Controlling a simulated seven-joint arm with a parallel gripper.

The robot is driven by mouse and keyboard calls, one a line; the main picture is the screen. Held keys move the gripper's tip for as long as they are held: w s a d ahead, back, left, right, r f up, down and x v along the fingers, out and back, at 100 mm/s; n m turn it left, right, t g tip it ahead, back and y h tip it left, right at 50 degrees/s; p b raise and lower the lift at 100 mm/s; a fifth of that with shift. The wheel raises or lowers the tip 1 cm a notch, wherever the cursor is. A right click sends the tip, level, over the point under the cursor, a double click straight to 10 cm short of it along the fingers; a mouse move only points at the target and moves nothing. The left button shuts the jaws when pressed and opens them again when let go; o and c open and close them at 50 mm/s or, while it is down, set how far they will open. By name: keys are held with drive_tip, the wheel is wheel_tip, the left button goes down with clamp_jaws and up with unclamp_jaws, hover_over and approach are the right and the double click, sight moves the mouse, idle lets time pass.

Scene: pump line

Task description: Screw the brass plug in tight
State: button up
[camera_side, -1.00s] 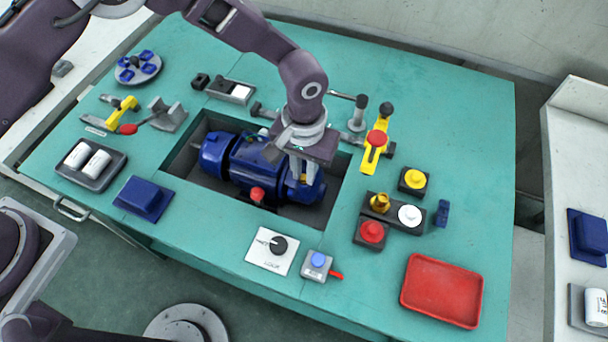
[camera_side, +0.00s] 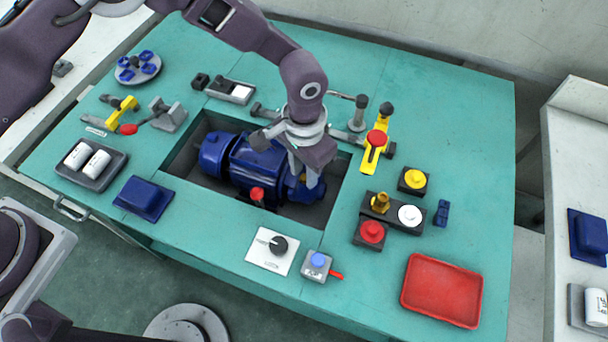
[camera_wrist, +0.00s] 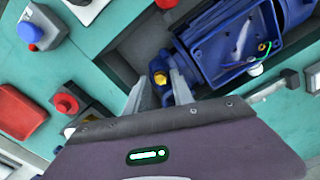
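The brass plug (camera_wrist: 160,78) sits at the near end of the blue pump (camera_side: 250,165), which lies in the recess of the bench; the pump also shows in the wrist view (camera_wrist: 208,55). My gripper (camera_side: 307,182) points down over the pump's right end. In the wrist view its two fingers (camera_wrist: 160,84) stand on either side of the plug, seemingly with a small gap, so it looks open around it. In the side view the plug is hidden by the fingers. I cannot see how deep the plug sits.
A second brass fitting (camera_side: 380,202) stands in a dark holder beside a white button (camera_side: 410,215). A yellow-handled clamp (camera_side: 375,150) is right of my gripper. A red tray (camera_side: 442,290) lies front right.

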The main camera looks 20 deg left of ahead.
drive_tip(key=shift+r, duration=0.1)
drive_tip(key=shift+r, duration=2.2)
drive_tip(key=n, duration=0.2)
drive_tip(key=r+n, duration=0.1)
drive_tip(key=n, duration=0.1)
drive_tip(key=shift+r, duration=0.1)
drive_tip(key=n, duration=0.2)
drive_tip(key=r+n, duration=0.1)
drive_tip(key=n, duration=0.2)
drive_tip(key=shift+n, duration=0.3)
wheel_tip(320, 180, down, 7)
drive_tip(key=shift+r, duration=0.1)
